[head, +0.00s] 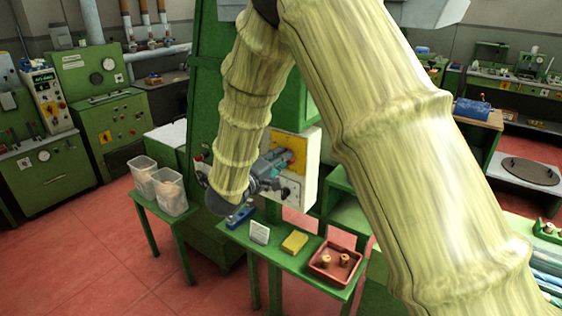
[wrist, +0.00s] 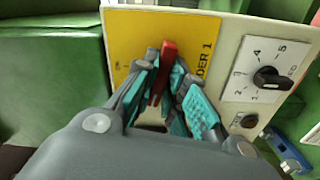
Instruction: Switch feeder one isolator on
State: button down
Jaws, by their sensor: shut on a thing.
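The isolator is a red handle (wrist: 167,58) on a yellow plate (wrist: 125,38), whose lettering ends in "DER 1". The handle stands near upright in the wrist view, roughly along the line of the lettering. My gripper (wrist: 163,82) has its teal-padded fingers on both sides of the handle and is shut on it. In the head view my gripper (head: 279,168) is at the front of the pale control box (head: 311,181); the yellow plate (head: 298,147) shows beside it. The handle's lower part and part of the lettering are hidden by the fingers.
A black rotary knob (wrist: 268,77) with a numbered scale and a smaller dark knob (wrist: 250,121) sit beside the yellow plate. Below the box, a green table (head: 290,264) holds a red tray (head: 335,262) with cork stoppers, a yellow block (head: 294,242) and a white card (head: 259,232).

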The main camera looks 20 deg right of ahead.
jog(key=shift+f+m+b, duration=0.15)
jog(key=shift+m+b, duration=5.6)
jog(key=shift+m, duration=1.85)
jog(key=c, duration=1.5)
grip_release()
jog(key=v, duration=1.2)
jog(key=shift+s, duration=0.1)
